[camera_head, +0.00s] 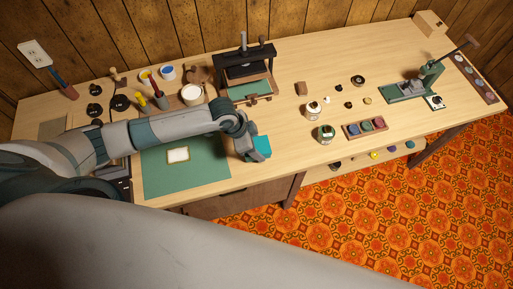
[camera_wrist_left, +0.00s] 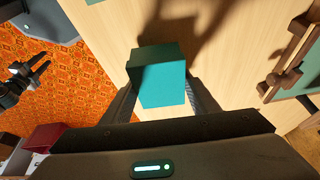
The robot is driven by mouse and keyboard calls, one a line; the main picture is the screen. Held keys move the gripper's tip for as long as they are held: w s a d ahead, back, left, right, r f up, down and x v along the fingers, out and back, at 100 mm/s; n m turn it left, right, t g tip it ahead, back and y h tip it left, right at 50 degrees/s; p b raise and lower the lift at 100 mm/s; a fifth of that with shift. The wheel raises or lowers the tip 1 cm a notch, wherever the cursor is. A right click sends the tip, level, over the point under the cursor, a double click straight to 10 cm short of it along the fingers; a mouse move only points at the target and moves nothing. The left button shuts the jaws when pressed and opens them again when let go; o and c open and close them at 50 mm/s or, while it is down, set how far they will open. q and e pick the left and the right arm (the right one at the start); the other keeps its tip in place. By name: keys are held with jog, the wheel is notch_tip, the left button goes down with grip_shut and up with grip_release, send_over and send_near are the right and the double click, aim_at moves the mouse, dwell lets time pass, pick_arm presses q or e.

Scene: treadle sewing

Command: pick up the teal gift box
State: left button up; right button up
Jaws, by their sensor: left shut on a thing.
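The teal gift box (camera_head: 262,146) is at the front part of the table, just right of the green mat. My left gripper (camera_head: 256,152) reaches it from the left and is shut on it. In the left wrist view the teal gift box (camera_wrist_left: 160,78) sits between the two fingers of my left gripper (camera_wrist_left: 160,105), with pale wood behind it. I cannot tell whether the box touches the table. My right gripper (camera_wrist_left: 32,72) shows at the left edge of the left wrist view, over the orange carpet, its dark fingers apart and empty.
A green mat (camera_head: 190,185) with a small framed card (camera_head: 177,155) lies left of the box. A black press (camera_head: 245,65) stands behind it. Glass jars (camera_head: 326,134) and a wooden tray of coloured discs (camera_head: 365,128) stand to the right. The front table edge is close.

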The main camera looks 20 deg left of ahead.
pick_arm(q)
notch_tip(320, 180, up, 2)
jog(key=shift+r+b, duration=0.2)
jog(key=shift+b, duration=0.4)
jog(key=s+d+r+b, duration=0.2)
jog(key=s+d+r, duration=0.5)
jog(key=s+d, duration=0.1)
jog(key=shift+d+b, duration=0.15)
jog(key=shift+b, duration=0.25)
